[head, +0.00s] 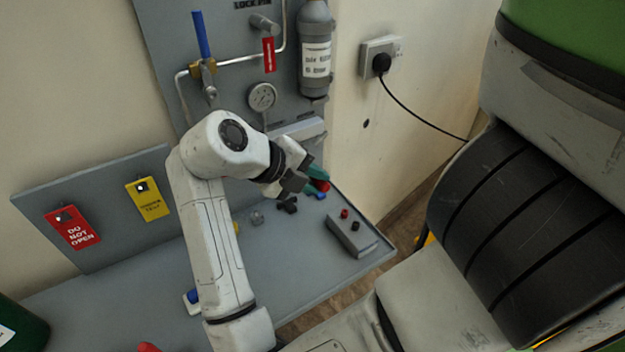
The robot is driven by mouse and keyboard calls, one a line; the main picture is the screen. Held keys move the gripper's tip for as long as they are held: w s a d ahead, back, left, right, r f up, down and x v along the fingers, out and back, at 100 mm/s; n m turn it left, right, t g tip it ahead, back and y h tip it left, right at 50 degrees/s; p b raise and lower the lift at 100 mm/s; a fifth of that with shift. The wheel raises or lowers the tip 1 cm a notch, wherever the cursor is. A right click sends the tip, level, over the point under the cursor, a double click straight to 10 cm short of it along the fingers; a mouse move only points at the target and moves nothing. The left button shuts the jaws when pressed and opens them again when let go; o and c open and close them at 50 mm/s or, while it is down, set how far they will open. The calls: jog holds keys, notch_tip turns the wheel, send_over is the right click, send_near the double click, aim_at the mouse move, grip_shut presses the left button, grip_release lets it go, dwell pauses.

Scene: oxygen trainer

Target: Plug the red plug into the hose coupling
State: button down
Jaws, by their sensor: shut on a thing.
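My gripper (300,172) is over the back right part of the grey bench, with its dark fingers shut. A red piece, which I take for the red plug (321,185), shows at the fingertips, partly hidden. A small blue part (320,196) shows just below the red piece. A black fitting (288,205) lies on the bench below my gripper. I cannot tell which part is the hose coupling.
A grey box (352,238) with red and black posts stands near the grey bench's (290,270) right edge. A pressure gauge (262,96), pipework and a grey cylinder (315,50) are on the back panel. The front bench is mostly clear.

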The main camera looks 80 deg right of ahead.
jog(key=shift+w+d, duration=0.15)
jog(key=shift+w+d+b, duration=0.4)
jog(key=shift+w+d, duration=1.4)
jog(key=shift+d, duration=0.25)
jog(key=shift+b, duration=1.15)
jog(key=shift+w+d+b, duration=0.35)
jog(key=shift+w+d, duration=0.3)
jog(key=shift+d, duration=0.2)
dwell(0.8)
jog(key=shift+a, duration=0.1)
jog(key=shift+s+a+b, duration=0.4)
jog(key=shift+s+a, duration=0.1)
jog(key=shift+b, duration=0.95)
dwell(1.5)
